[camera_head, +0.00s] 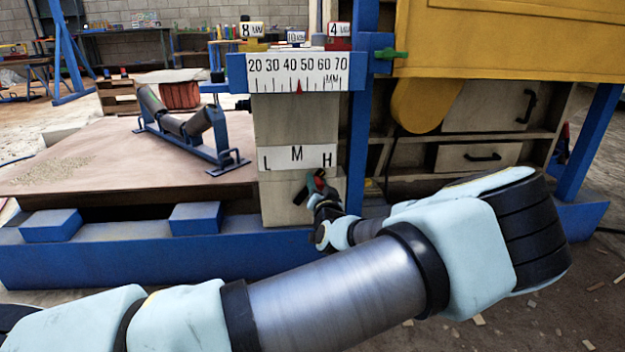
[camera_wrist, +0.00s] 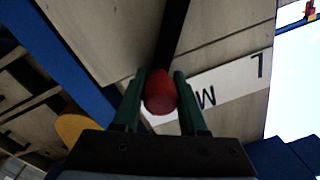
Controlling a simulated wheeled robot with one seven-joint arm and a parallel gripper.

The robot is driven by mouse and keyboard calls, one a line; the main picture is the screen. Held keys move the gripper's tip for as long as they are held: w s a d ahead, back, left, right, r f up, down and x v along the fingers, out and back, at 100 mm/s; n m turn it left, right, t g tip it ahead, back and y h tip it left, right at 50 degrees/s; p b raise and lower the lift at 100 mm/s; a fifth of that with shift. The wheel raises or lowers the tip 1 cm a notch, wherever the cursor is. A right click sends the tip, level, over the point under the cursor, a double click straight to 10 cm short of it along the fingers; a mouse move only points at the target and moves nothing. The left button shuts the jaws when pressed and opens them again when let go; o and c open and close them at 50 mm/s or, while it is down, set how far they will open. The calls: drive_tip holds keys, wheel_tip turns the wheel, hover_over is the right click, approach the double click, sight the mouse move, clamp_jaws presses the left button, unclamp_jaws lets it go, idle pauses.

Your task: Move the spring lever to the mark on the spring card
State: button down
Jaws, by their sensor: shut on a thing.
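The spring card (camera_head: 308,158) is a white strip with L, M and H on the pale post, L at left and H at right. The spring lever's red knob (camera_wrist: 160,92) sits between the green fingers of my gripper (camera_wrist: 160,95) in the wrist view, with its dark shaft (camera_wrist: 174,35) running up behind. My gripper (camera_head: 313,185) is shut on the knob, just below the card between M and H in the head view. The wrist view shows the card (camera_wrist: 238,82) upside down, with H hidden. I cannot make out a separate mark on the card.
Above is a millimetre scale (camera_head: 298,73) with a red pointer near the middle. A blue upright (camera_head: 360,150) stands close right of my gripper, and a blue base beam (camera_head: 130,250) runs below. Drawers (camera_head: 480,156) and a yellow housing (camera_head: 500,40) are at right.

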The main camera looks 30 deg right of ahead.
drive_tip(key=shift+s+d+f+m, duration=0.1)
drive_tip(key=shift+d+f+m, duration=0.1)
drive_tip(key=shift+m, duration=0.1)
idle(0.4)
drive_tip(key=shift+c, duration=2.3)
unclamp_jaws()
drive_tip(key=p+v, duration=0.4)
drive_tip(key=v, duration=0.6)
drive_tip(key=shift+s+a, duration=0.15)
drive_tip(key=shift+s, duration=0.25)
